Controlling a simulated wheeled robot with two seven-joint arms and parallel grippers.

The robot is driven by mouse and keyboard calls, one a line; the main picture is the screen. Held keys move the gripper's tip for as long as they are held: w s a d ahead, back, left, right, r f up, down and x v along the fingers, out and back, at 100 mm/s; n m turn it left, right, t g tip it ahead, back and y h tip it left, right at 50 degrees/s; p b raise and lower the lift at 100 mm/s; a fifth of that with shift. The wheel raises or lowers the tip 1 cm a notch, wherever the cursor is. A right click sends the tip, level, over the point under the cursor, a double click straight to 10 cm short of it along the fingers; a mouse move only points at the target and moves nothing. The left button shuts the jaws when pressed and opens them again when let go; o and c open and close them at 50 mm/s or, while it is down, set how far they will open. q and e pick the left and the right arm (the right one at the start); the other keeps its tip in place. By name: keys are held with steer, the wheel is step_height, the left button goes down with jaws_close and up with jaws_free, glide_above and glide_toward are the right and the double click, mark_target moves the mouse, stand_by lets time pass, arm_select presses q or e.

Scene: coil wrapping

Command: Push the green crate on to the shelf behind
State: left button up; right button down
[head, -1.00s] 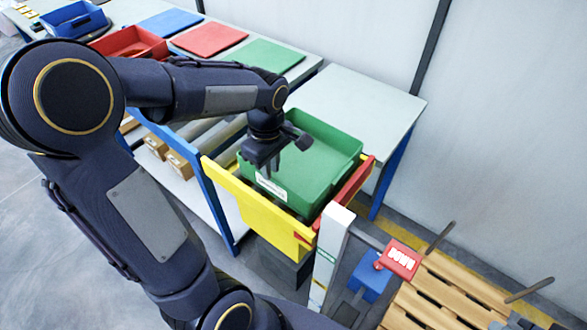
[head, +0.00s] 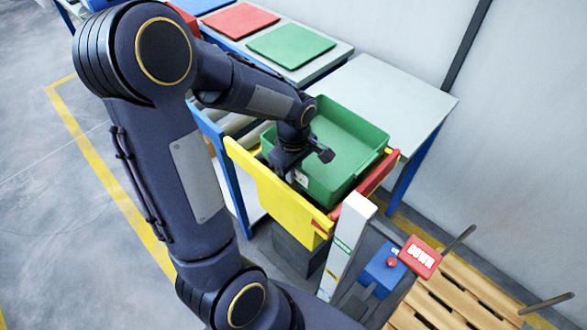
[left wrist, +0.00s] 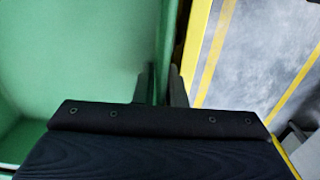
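The green crate (head: 345,145) sits upright and empty inside a yellow and red frame at the centre of the head view. In the left wrist view its green interior (left wrist: 75,50) fills the left side. My left gripper (head: 283,177) points down at the crate's near wall, which carries a white label, partly hidden. In the left wrist view its two fingers (left wrist: 161,85) show a narrow gap, with the crate's wall running towards it; whether they press on the wall is unclear. The pale shelf (head: 395,95) behind the crate is bare. My right gripper is not in view.
The yellow gate (head: 270,195) stands along the crate's near side, and a red bar (head: 378,178) at its right. A post (head: 347,240), a red DOWN sign (head: 420,257) and a wooden pallet (head: 450,300) are at lower right. A table with coloured mats (head: 290,46) is behind left.

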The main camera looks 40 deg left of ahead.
mark_target(307, 168)
arm_select(q)
jaws_close()
steer(key=shift+w, duration=0.1)
steer(key=shift+w+d, duration=0.15)
steer(key=shift+w, duration=1.15)
steer(key=shift+w+d, duration=0.1)
steer(key=shift+w, duration=1.2)
steer(key=shift+w+d+p, duration=0.15)
steer(key=shift+w+p, duration=0.2)
steer(key=shift+w, duration=1.1)
steer(key=shift+w+d+p, duration=0.2)
steer(key=shift+w+p, duration=0.15)
steer(key=shift+w, duration=1.05)
steer(key=shift+w+d+p, duration=0.15)
steer(key=shift+w+p, duration=0.2)
steer(key=shift+w, duration=1.1)
steer(key=w+d+p, duration=0.1)
steer(key=w+p, duration=0.3)
steer(key=w, duration=1)
steer(key=shift+d+p, duration=0.2)
steer(key=shift+p, duration=0.1)
